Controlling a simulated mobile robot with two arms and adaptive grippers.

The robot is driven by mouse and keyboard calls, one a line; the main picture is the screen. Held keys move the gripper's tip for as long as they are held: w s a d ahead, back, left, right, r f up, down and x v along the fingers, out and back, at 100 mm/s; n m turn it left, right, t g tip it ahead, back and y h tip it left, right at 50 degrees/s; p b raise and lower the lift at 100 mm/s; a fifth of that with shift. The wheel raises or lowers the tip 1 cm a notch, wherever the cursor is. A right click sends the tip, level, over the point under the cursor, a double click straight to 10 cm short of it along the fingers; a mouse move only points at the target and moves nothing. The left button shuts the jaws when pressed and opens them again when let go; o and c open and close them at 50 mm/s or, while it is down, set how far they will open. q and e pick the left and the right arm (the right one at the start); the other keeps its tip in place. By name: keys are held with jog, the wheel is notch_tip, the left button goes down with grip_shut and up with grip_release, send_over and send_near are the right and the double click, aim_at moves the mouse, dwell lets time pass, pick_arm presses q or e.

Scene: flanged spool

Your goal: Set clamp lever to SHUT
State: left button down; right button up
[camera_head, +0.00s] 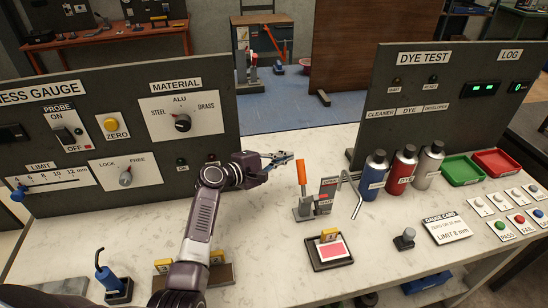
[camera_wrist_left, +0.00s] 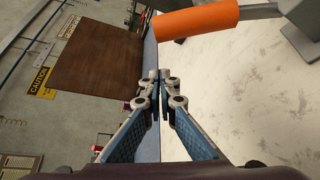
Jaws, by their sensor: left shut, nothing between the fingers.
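The clamp lever has an orange handle (camera_head: 302,172) that stands nearly upright on a grey metal base (camera_head: 306,208) on the bench. A small grey plate (camera_head: 327,195) with labels stands just to its right; its words are too small to read. My left gripper (camera_head: 289,158) is shut and empty, a little left of the top of the handle. In the left wrist view the closed fingertips (camera_wrist_left: 157,78) lie below the orange handle (camera_wrist_left: 197,23), with a visible gap between them. My right gripper is not in view.
A bent metal rod (camera_head: 358,196) and several bottles (camera_head: 373,174) stand right of the lever. The gauge panel (camera_head: 80,200) rises behind my left arm. Bare bench lies left of the lever.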

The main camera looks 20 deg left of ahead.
pick_arm(q)
jog(key=shift+s+d+r+p, duration=0.4)
jog(key=shift+s+d, duration=0.15)
jog(key=shift+s, duration=0.1)
jog(key=shift+s+d+r+p, duration=0.4)
jog(key=shift+s+d, duration=0.1)
jog(key=shift+s, duration=0.1)
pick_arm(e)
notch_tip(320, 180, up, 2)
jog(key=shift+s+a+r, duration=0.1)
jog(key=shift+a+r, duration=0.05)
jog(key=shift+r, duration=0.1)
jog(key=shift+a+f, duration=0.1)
pick_arm(q)
jog(key=s+d+r+m+t+h+b, duration=0.1)
jog(key=s+d+r+m+t+b, duration=0.2)
jog(key=s+d+m+b, duration=0.3)
jog(key=s+m+b, duration=0.1)
jog(key=s+b, duration=0.2)
jog(key=b, duration=0.4)
jog(key=shift+s+d+r+t+h+b, duration=0.25)
jog(key=shift+s+t+h+b, duration=0.05)
jog(key=shift+s+t+b, duration=0.1)
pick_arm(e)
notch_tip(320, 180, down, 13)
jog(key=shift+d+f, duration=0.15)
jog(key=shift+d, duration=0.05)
